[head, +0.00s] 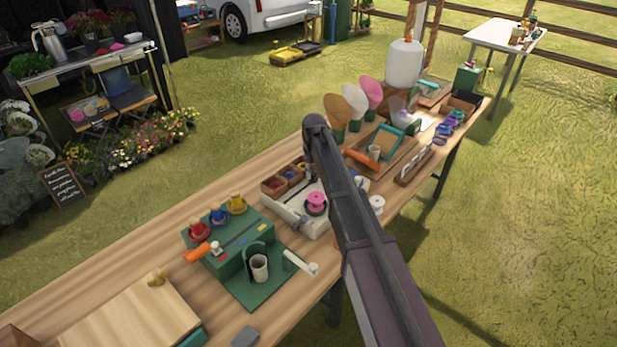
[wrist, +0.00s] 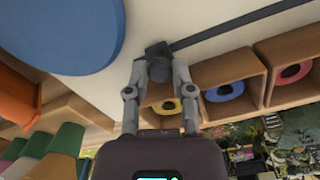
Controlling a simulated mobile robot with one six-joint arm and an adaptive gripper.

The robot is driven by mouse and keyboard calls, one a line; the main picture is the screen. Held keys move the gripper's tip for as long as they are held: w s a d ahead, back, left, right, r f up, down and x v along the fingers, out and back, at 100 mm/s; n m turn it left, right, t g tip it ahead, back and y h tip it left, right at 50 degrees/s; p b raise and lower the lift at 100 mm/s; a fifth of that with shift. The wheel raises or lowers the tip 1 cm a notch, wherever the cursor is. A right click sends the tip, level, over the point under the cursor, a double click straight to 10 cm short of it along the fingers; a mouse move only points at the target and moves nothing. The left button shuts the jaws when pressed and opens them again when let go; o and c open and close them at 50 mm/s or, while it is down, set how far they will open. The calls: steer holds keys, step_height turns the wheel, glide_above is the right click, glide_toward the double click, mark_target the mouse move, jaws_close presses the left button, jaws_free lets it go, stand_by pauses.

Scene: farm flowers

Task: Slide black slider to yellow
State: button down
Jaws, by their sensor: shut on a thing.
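In the wrist view my gripper (wrist: 157,78) is shut on the black slider (wrist: 157,52), a dark knob at the left end of the visible dark slot (wrist: 235,25) in a pale panel. Below the slot is a row of wooden compartments with coloured rings. The yellow ring (wrist: 165,105) lies directly below the slider, partly hidden by my fingers. The blue ring (wrist: 226,91) and the red-pink ring (wrist: 292,72) are farther right.
A large blue disc (wrist: 70,35) stands close left of my fingers in the wrist view. In the head view, a pink spool (head: 316,203) sits on the pale box, and a green board (head: 250,283) with a cup stands to the left on the wooden table (head: 150,255).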

steer(key=shift+w+d, duration=0.6)
steer(key=shift+w, duration=0.2)
steer(key=shift+c, duration=2.4)
jaws_free()
steer(key=shift+r, duration=0.1)
